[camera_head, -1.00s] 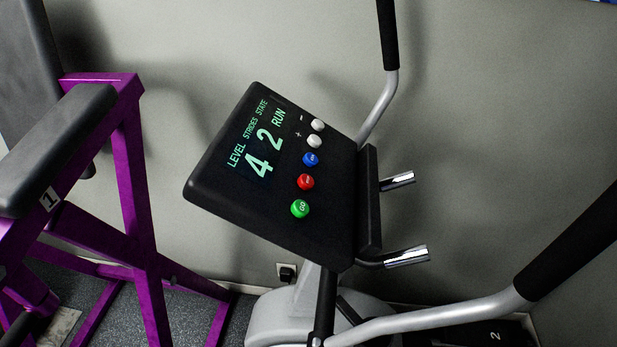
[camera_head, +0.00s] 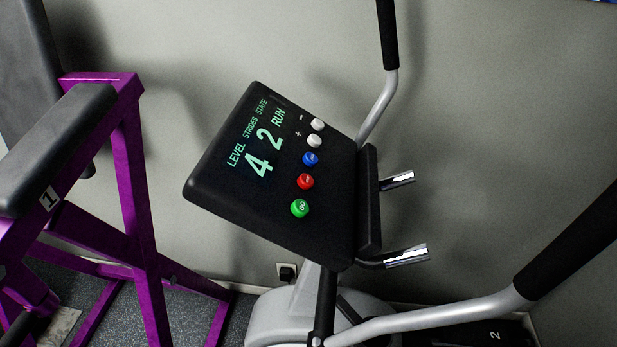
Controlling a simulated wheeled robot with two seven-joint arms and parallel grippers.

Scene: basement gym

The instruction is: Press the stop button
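The black console (camera_head: 250,215) of an elliptical machine stands in the middle of the head view, tilted, its screen reading level 4, strides 2, state RUN. A column of buttons runs along its right side. Two white buttons, plus (camera_head: 314,140) and minus (camera_head: 317,124), are above the blue one. Neither of my grippers shows in the view.
A purple-framed bench (camera_head: 132,190) with black pads stands at the left. The machine's handlebars, one at the upper right (camera_head: 388,40) and one at the lower right (camera_head: 430,318), and two short chrome grips (camera_head: 406,254) flank the console. A grey wall is behind.

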